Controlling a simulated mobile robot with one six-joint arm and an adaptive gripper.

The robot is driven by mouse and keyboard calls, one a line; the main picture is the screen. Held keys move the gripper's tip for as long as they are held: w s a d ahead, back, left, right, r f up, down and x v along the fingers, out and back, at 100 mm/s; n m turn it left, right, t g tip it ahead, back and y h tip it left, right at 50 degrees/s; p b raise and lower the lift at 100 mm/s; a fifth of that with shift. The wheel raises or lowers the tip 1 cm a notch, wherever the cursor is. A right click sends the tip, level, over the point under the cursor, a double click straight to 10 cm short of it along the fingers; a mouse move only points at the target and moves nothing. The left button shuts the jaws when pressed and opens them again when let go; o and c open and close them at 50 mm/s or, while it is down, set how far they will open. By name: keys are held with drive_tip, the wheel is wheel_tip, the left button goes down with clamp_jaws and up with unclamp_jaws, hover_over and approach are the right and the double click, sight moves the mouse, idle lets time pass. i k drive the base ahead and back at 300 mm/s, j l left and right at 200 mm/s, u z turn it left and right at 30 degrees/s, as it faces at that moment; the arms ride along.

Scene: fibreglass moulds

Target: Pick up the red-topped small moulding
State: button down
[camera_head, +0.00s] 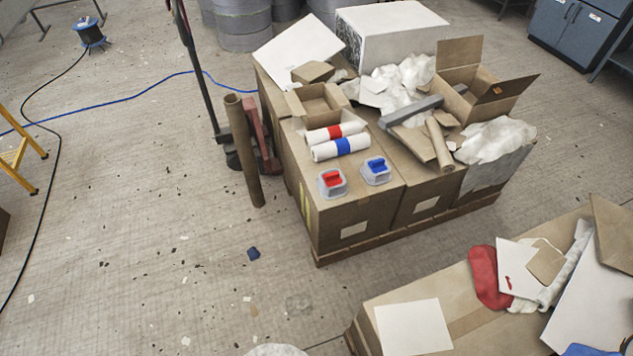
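The red-topped small moulding (332,183) is a pale grey, squarish piece with a red block on top. It sits upright on the near left part of a cardboard box top (365,197). A similar blue-topped moulding (376,172) stands just to its right, with a small gap between them. Behind them lie two white rolls, one with a red band (335,132) and one with a blue band (341,148). My gripper is not in view.
The boxes stand on a wooden pallet (408,225). Open cartons, crumpled white wrapping (397,82) and a cardboard tube (439,143) crowd the top behind and right. A brown post (243,150) stands left. Another box (414,327) is at lower right; floor at left is mostly clear.

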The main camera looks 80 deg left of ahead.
sight(331, 184)
drive_tip(key=u, duration=2.55)
drive_tip(key=i+j, duration=0.4)
drive_tip(key=i, duration=0.25)
drive_tip(key=i+j, duration=0.45)
drive_tip(key=i, duration=0.15)
drive_tip(key=i+j, duration=0.4)
drive_tip(key=i, duration=0.25)
